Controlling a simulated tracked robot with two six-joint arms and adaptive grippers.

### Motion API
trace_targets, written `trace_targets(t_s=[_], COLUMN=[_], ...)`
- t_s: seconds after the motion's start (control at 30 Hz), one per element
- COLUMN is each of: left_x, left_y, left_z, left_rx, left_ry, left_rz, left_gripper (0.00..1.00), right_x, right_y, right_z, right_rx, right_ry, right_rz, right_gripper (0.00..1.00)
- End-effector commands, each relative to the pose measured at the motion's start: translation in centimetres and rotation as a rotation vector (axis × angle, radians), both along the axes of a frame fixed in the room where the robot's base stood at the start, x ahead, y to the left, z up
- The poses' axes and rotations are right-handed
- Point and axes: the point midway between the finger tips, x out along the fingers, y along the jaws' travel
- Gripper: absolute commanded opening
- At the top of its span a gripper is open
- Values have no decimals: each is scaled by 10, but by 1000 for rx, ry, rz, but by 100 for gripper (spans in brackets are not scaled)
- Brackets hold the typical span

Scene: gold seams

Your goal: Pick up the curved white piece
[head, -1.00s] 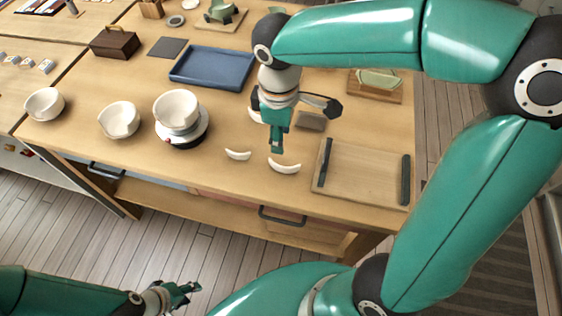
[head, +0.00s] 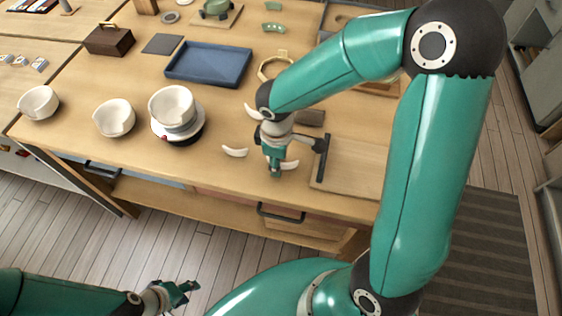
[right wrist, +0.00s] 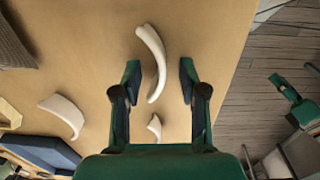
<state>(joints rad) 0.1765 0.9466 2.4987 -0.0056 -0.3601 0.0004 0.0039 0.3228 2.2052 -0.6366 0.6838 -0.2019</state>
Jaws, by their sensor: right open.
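A curved white piece (head: 291,164) lies on the table near the front edge, partly hidden by my right gripper (head: 276,170). In the right wrist view this long curved piece (right wrist: 152,60) lies between the two spread fingers of the right gripper (right wrist: 160,78), which is open and above it, pointing down. A smaller curved white piece (head: 235,152) lies to its left, and a third (head: 253,111) lies farther back. My left gripper (head: 184,288) is low at the front, away from the table, with its fingers apart and empty.
A wooden tray (head: 350,170) with a dark handle is just right of the piece. White bowls (head: 114,118) stand at the left, one on a round stand. A blue tray (head: 208,64) is farther back.

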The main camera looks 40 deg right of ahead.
Motion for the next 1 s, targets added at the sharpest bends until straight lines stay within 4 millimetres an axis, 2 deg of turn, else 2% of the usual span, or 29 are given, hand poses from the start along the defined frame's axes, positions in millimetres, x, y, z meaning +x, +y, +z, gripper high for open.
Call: trace_targets(t_s=[0.27,0.37,0.53,1.0], left_x=[0,0,0,0], left_y=[0,0,0,0], left_z=[-1,-1,-1,0], left_rx=[0,0,0,0], left_ry=[0,0,0,0], left_rz=[0,0,0,0], left_gripper=[40,40,40,40], right_x=[0,0,0,0], right_y=[0,-1,-1,-1], right_z=[-6,-5,-5,-2], right_rx=[0,0,0,0], right_ry=[0,0,0,-1], right_rz=[-1,-2,-2,-2], right_gripper=[42,29,1,0])
